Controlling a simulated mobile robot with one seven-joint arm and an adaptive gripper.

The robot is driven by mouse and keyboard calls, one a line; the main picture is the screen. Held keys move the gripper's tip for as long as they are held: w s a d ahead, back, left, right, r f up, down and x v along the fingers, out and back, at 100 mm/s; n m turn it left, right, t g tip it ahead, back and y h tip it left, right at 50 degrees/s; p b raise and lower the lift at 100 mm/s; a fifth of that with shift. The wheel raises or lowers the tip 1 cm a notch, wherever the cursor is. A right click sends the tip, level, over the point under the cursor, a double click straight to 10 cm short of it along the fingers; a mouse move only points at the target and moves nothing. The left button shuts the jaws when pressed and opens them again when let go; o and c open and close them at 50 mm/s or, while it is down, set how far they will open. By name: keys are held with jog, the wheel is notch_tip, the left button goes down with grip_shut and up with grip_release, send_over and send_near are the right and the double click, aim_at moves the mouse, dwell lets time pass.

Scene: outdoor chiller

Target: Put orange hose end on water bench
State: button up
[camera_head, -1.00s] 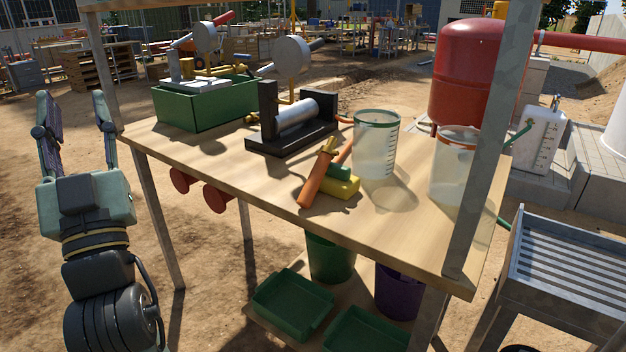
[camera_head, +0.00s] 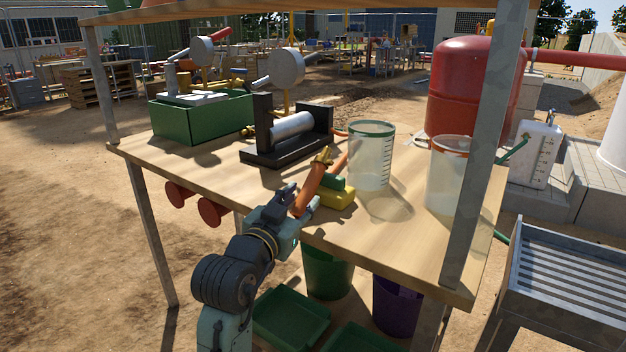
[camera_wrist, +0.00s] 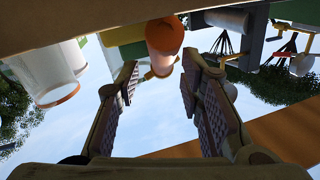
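The orange hose end (camera_head: 309,190) lies tilted on the wooden bench (camera_head: 400,240), leaning on a yellow block with a green block on top (camera_head: 336,192). Its lower tip is at the bench's front edge. My gripper (camera_head: 300,200) is at that edge, with its fingers close to the orange tip. In the wrist view the picture is upside down; my gripper (camera_wrist: 160,68) is open, and the round orange end (camera_wrist: 164,36) shows ahead between the fingertips. No finger clearly touches it. Part of the hose end's lower tip is hidden by my gripper in the head view.
A green-rimmed clear bucket (camera_head: 371,160) stands just right of the hose end, and an orange-rimmed one (camera_head: 447,175) farther right. A black roller stand (camera_head: 262,150) and green box (camera_head: 190,120) are behind. A metal post (camera_head: 485,150) rises at the right front.

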aim_at(303, 198)
jog(key=x, duration=0.3)
jog(key=p+x, duration=0.1)
jog(key=shift+w+f, duration=0.35)
jog(key=shift+w, duration=0.1)
jog(key=shift+c, duration=0.5)
grip_shut()
